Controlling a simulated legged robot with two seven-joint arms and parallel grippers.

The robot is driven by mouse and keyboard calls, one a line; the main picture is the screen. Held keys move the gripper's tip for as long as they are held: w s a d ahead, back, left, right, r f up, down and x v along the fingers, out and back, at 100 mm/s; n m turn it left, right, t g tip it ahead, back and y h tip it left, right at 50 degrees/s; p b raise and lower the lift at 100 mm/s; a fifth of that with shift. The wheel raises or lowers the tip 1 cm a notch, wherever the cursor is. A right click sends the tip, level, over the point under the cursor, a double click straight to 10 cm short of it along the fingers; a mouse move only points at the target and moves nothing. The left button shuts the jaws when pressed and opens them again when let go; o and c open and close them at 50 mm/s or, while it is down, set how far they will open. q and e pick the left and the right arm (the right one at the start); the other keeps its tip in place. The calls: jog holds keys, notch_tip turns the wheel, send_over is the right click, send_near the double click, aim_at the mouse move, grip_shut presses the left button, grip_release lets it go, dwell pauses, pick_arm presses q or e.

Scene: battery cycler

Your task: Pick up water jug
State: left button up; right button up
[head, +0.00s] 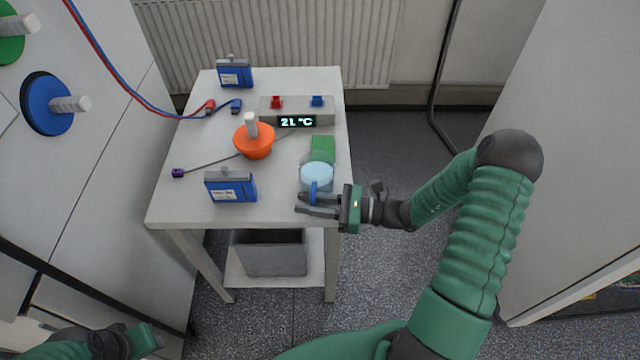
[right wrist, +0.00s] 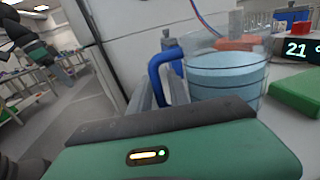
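The water jug (head: 317,175) is a clear container of pale blue water with a blue handle (head: 314,191). It stands upright at the table's right front edge, its handle facing the front. In the right wrist view the jug (right wrist: 225,78) is close, just right of the fingers. My right gripper (head: 299,203) is at the handle with its two grey fingers apart. The handle (right wrist: 158,72) overlaps the fingers; whether they touch it, I cannot tell. My left gripper (head: 135,344) is partly in view at the bottom left, and its fingers are not clear.
The white table (head: 180,207) also bears a green block (head: 323,149) behind the jug, a temperature display box (head: 297,112), an orange object (head: 254,142) and two blue battery-like boxes (head: 231,187). A grey bin (head: 272,256) sits below. Floor to the right is clear.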

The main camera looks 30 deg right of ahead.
jog(key=shift+a+r, duration=0.1)
jog(key=shift+a, duration=0.2)
jog(key=c, duration=0.5)
jog(key=shift+d, duration=0.25)
dwell(0.8)
